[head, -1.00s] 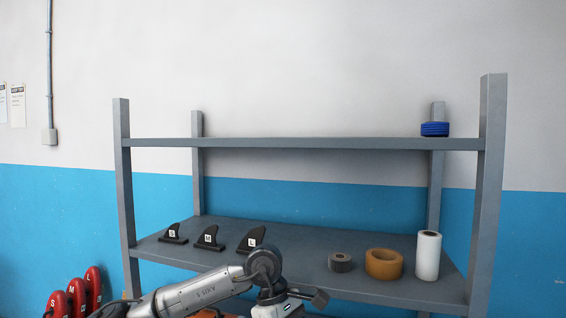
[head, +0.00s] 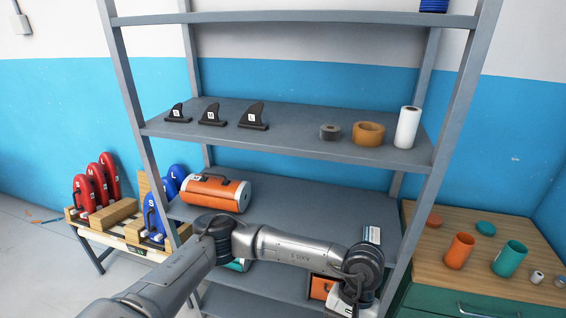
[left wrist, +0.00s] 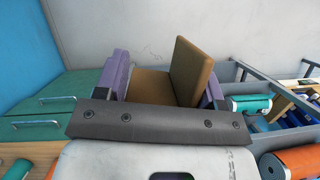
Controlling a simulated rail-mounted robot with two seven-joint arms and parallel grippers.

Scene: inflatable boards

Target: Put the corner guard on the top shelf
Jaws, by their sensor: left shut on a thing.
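In the left wrist view my left gripper (left wrist: 165,88) has its purple fingers shut on the corner guard (left wrist: 193,70), a brown, L-shaped piece with two flat faces. In the head view my left arm comes in from the left and its wrist is at the bottom, in front of the lower shelves; the fingers and the corner guard are out of sight there. The top shelf (head: 300,18) is a grey board across the upper edge of the head view, with a blue coil (head: 433,5) at its right end. My right gripper is not in view.
The shelf below (head: 275,133) holds black fins (head: 252,116), a grey roll (head: 330,132), a brown tape roll (head: 368,133) and a white roll (head: 407,127). An orange bundle (head: 215,193) lies lower. A wood-topped cabinet (head: 490,225) with cups stands right. The visible top shelf left of the coil is clear.

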